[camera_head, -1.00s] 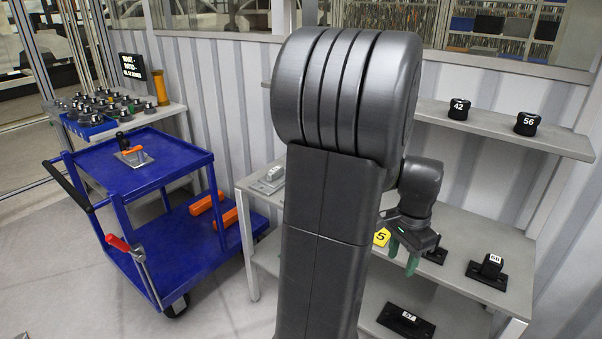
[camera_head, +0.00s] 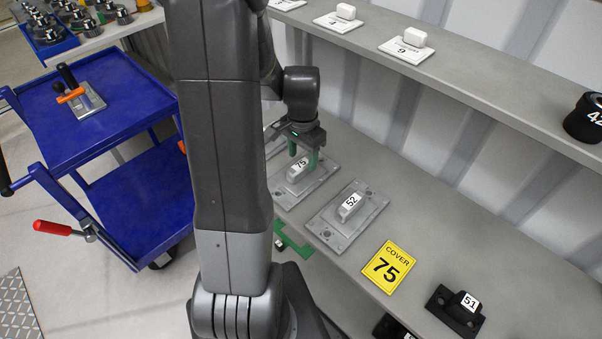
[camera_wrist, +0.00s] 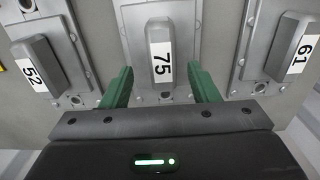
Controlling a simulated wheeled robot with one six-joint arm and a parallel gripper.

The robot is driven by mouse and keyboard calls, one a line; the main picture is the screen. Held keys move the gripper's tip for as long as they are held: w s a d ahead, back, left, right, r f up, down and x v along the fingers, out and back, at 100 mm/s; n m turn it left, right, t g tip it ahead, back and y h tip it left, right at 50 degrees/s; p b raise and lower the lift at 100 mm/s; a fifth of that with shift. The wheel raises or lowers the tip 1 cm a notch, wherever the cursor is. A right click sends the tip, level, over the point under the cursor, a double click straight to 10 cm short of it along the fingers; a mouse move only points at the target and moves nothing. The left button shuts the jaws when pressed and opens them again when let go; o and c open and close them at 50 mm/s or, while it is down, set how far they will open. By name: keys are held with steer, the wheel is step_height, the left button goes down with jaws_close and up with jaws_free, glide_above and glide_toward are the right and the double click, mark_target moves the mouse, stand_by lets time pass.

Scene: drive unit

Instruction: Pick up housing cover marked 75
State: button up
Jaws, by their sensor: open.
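The housing cover marked 75 (camera_head: 298,169) is a light grey plate with a raised block handle and a white 75 label. It lies on the grey shelf, left of the cover marked 52 (camera_head: 350,205). In the wrist view the 75 cover (camera_wrist: 160,57) is centred ahead of my gripper (camera_wrist: 162,84). The green fingers are apart, one on each side of the handle's near end, with nothing held between them. In the head view my gripper (camera_head: 303,150) is just above the 75 cover; its fingers partly hide it. Whether they touch it I cannot tell.
The 52 cover (camera_wrist: 48,62) and a cover marked 61 (camera_wrist: 295,48) flank it. A yellow COVER 75 sign (camera_head: 388,267) and a black part marked 51 (camera_head: 462,306) are on the same shelf. An upper shelf (camera_head: 470,85) runs above. A blue cart (camera_head: 125,110) stands at left.

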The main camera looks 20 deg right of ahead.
mark_target(301, 164)
steer(key=shift+a+f, duration=0.2)
steer(key=shift+f, duration=2.05)
steer(key=shift+w, duration=0.1)
jaws_close()
